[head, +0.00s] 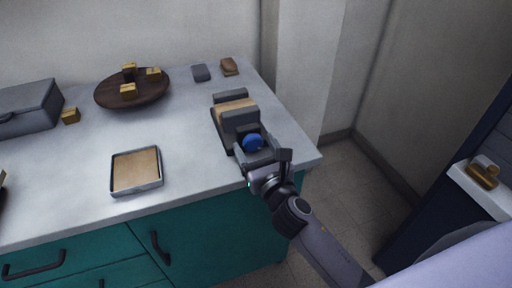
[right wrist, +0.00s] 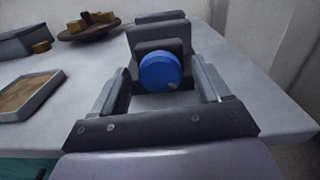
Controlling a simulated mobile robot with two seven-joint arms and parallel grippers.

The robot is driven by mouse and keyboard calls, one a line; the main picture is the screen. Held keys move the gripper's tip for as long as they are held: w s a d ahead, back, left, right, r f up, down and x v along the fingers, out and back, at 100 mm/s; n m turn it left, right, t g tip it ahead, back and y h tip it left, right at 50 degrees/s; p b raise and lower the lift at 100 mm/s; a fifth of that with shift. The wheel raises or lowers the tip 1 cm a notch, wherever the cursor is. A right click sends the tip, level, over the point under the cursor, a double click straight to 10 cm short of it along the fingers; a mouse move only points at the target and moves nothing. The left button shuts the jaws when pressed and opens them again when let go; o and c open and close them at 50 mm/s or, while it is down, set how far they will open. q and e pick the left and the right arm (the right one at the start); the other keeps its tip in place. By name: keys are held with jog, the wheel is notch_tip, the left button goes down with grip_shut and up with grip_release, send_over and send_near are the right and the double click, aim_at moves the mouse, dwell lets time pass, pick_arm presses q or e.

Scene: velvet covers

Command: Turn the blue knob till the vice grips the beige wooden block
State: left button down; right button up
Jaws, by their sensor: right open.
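The dark grey vice (head: 241,122) stands near the right end of the counter. The beige wooden block (head: 236,107) lies between its jaws; whether a gap remains there I cannot tell. The blue knob (head: 253,142) is on the vice's front, facing me. In the right wrist view, the knob (right wrist: 160,72) is ahead, between and beyond the open fingers, with a light mark at its lower right. My right gripper (head: 262,152) is open at the knob, one finger on each side; contact is not clear. The block is hidden in the right wrist view. My left gripper is not in view.
A shallow tray (head: 136,190) with a brown inside lies left of the vice. A round wooden board (head: 105,101) holds several yellowish blocks. A grey box (head: 28,108) stands far left. Two small blocks lie behind the vice. The counter's right edge is close to the vice.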

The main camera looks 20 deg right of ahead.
jog(key=c, duration=1)
jog(key=m, duration=0.3)
jog(key=shift+m, duration=0.3)
jog(key=shift+c, duration=0.2)
jog(key=shift+m, duration=1)
jog(key=o, duration=1)
jog(key=shift+o, duration=0.2)
